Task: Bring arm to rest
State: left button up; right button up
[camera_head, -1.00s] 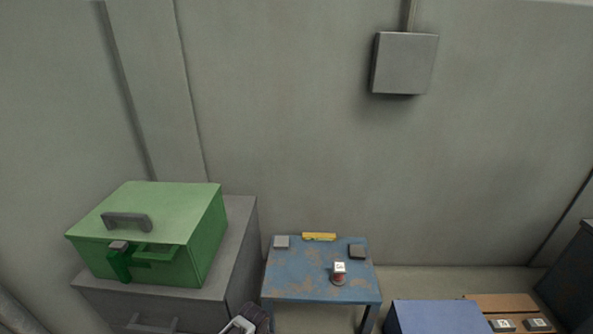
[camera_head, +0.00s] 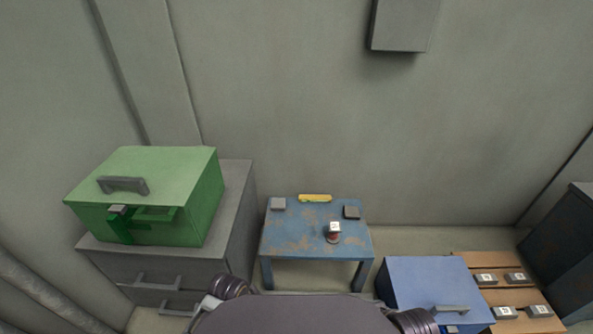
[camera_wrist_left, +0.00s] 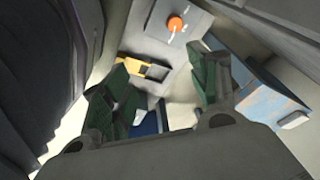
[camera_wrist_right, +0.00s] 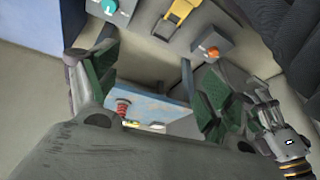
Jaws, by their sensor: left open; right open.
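My left gripper (camera_wrist_left: 163,95) is open in the left wrist view, its two green-padded fingers apart with nothing held between them. My right gripper (camera_wrist_right: 157,88) is open in the right wrist view, its fingers wide apart. The blue table (camera_wrist_right: 165,107) shows beyond the gap between the right fingers, with a red coiled piece (camera_wrist_right: 123,108) on it; I see no contact. Neither gripper shows in the head view, where dark rounded parts of my own body fill the bottom middle. How far the arms are from my body cannot be told.
A green box (camera_head: 150,170) stands on a grey drawer cabinet (camera_head: 236,200) at left. The worn blue table (camera_head: 290,240) carries small blocks and a yellow item (camera_head: 315,198). A blue box (camera_head: 430,278) and a brown rack (camera_head: 470,265) stand at right. An orange knob (camera_wrist_left: 175,25) shows in the left wrist view.

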pick_arm(q)
jog(key=s+a+r+n, duration=0.3)
jog(key=a+r+n, duration=0.1)
jog(key=r, duration=0.2)
jog(key=s+a+r+n+t+y, duration=0.1)
jog(key=s+a+r+n, duration=0.2)
jog(key=a+r, duration=0.2)
jog(key=shift+s+r+n+t+p, duration=0.3)
jog(key=shift+s+r+n, duration=0.1)
jog(key=shift+r, duration=0.15)
pick_arm(e)
jog(key=d+r+g+h, duration=0.1)
jog(key=d+r, duration=0.3)
jog(key=shift+s+d+r+h, duration=0.15)
jog(key=shift+s+r+h, duration=0.25)
jog(key=shift+s, duration=0.05)
pick_arm(q)
jog(key=shift+w+f+p, duration=0.3)
jog(key=shift+p, duration=0.4)
pick_arm(e)
jog(key=shift+w+f, duration=0.3)
